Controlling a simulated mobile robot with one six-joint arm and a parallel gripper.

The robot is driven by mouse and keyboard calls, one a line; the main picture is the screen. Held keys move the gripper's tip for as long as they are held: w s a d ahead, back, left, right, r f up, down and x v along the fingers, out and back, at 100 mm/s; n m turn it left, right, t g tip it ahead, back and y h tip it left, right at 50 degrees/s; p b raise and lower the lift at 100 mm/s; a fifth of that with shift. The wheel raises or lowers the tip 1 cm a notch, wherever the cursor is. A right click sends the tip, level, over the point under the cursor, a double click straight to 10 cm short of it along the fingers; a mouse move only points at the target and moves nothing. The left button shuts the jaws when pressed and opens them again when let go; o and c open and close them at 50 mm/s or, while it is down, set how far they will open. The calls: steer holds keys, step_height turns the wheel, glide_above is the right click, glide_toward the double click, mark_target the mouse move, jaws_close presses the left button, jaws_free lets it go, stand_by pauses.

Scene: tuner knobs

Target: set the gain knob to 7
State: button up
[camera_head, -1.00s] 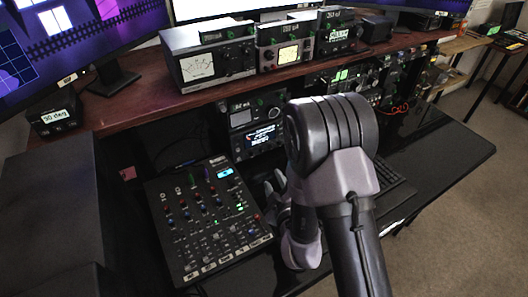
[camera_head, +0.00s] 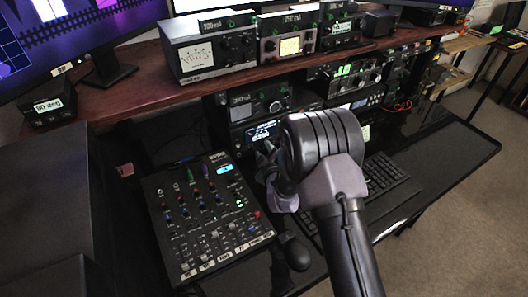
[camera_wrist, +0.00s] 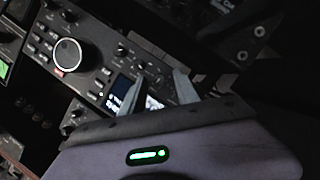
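I cannot tell which knob is the gain knob; no such label is readable. In the wrist view, a radio panel carries a large silver-rimmed dial (camera_wrist: 67,53), several small black knobs and a lit display (camera_wrist: 122,88). My gripper (camera_wrist: 157,92) is in front of this panel, its two grey fingers apart with nothing seen between them. The fingers cover part of the display. In the head view, my gripper (camera_head: 267,168) is beside the lit radio (camera_head: 262,131) under the shelf, partly hidden by my wrist.
A mixer (camera_head: 205,222) with several knobs and sliders lies on the black desk at left. A mouse (camera_head: 295,252) and a keyboard (camera_head: 385,182) are nearby. The wooden shelf (camera_head: 150,92) overhangs the radios and bears meters such as the white-faced one (camera_head: 200,58).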

jaws_close()
steer(key=m+g+y, duration=0.1)
steer(key=m, duration=0.2)
steer(key=shift+w+d+r+g, duration=0.1)
steer(key=shift+d+g, duration=0.05)
steer(key=shift+g, duration=0.25)
steer(key=shift+w+d+m+g+y, duration=0.15)
steer(key=shift+m+g+y, duration=0.65)
steer(key=shift+m, duration=0.8)
jaws_free()
steer(key=shift+y, duration=0.3)
